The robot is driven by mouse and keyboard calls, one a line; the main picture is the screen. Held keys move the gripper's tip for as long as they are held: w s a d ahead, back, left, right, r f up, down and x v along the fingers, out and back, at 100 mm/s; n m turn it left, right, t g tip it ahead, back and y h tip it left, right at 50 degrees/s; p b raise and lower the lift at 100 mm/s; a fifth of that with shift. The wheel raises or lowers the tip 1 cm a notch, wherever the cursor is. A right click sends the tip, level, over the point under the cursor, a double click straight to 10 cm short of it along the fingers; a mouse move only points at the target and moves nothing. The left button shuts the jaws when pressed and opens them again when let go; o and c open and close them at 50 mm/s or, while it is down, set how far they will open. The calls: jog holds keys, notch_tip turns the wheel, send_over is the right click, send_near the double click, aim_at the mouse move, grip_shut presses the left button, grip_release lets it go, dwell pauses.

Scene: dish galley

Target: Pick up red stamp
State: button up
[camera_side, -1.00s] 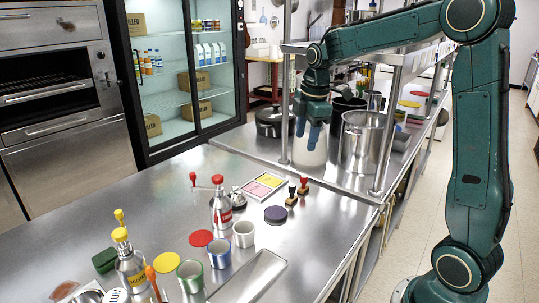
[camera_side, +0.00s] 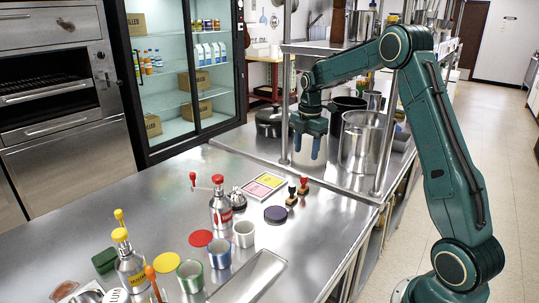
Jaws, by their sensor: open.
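The red stamp (camera_side: 303,185) stands upright on the steel counter, with a red knob handle and a wooden base. A similar stamp with a dark green or black handle (camera_side: 292,194) stands close to its left. My gripper (camera_side: 307,148) is open and empty, with its blue fingertips pointing down. In the picture it is above the red stamp, apart from it.
A tray with pink and yellow pads (camera_side: 264,186) and a purple disc (camera_side: 277,214) lie near the stamps. A shelf post (camera_side: 386,150) and a large steel pot (camera_side: 360,140) stand to the right. A red-topped bottle (camera_side: 220,208) stands left.

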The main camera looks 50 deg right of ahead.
aim_at(305, 176)
notch_tip(305, 176, down, 8)
jog(key=shift+w+r, duration=0.1)
jog(key=shift+w, duration=0.05)
dwell(0.3)
jog(key=shift+d+f, duration=0.15)
jog(key=shift+f, duration=1.2)
jog(key=shift+d+f, duration=0.15)
jog(key=shift+f, duration=1.2)
grip_shut()
